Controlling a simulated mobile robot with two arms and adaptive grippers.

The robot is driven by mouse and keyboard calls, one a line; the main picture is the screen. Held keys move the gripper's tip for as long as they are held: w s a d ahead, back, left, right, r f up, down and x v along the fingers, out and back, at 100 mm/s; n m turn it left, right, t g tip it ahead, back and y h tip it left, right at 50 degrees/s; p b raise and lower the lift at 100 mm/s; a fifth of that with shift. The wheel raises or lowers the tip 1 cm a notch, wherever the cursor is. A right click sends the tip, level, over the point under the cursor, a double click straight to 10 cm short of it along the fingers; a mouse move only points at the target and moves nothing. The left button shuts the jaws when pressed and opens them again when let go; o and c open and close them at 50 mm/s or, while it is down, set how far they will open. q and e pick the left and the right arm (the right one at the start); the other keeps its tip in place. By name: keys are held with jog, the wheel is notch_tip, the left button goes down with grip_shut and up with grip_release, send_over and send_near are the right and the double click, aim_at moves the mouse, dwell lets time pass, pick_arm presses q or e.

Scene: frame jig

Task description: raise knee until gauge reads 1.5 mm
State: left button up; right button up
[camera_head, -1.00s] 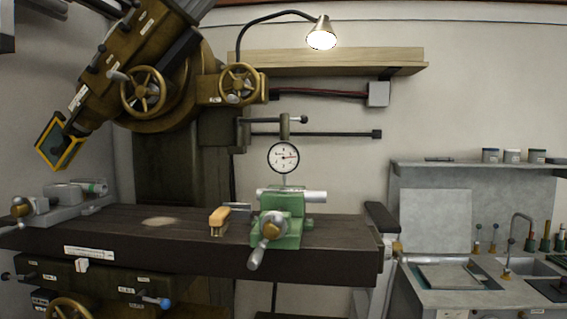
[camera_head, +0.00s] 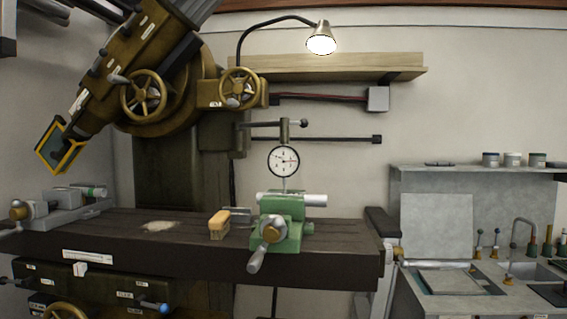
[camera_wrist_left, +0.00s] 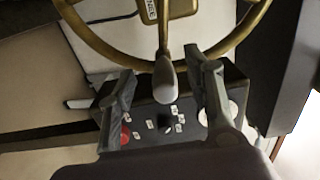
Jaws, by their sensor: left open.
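My left gripper (camera_wrist_left: 160,68) is open in the left wrist view, its two fingers on either side of the grey handle (camera_wrist_left: 166,84) of a brass handwheel (camera_wrist_left: 100,42). I cannot tell whether they touch it. A label on the wheel's hub is only partly readable. In the head view, a brass handwheel (camera_head: 62,311) shows at the lower left edge. The dial gauge (camera_head: 284,161) hangs above a round bar (camera_head: 312,200) in the green vise (camera_head: 284,228). Its needle points roughly right; the value is too small to read. My right gripper is not in view.
The dark mill table (camera_head: 200,258) spans the left and middle, with a tan block-like piece (camera_head: 218,226) on it. Behind the handle, a dark panel (camera_wrist_left: 165,130) carries a red button. A grey bench (camera_head: 450,303) with a sink stands at the right.

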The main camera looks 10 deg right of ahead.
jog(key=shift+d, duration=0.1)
pick_arm(q)
jog(key=shift+s+a, duration=0.1)
jog(key=shift+s, duration=0.15)
jog(key=p+v, duration=0.1)
jog(key=v, duration=0.6)
jog(key=shift+p, duration=0.3)
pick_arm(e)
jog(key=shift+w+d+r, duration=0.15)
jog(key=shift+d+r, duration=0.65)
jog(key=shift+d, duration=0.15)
pick_arm(q)
jog(key=shift+w+r, duration=0.1)
jog(key=shift+r, duration=0.05)
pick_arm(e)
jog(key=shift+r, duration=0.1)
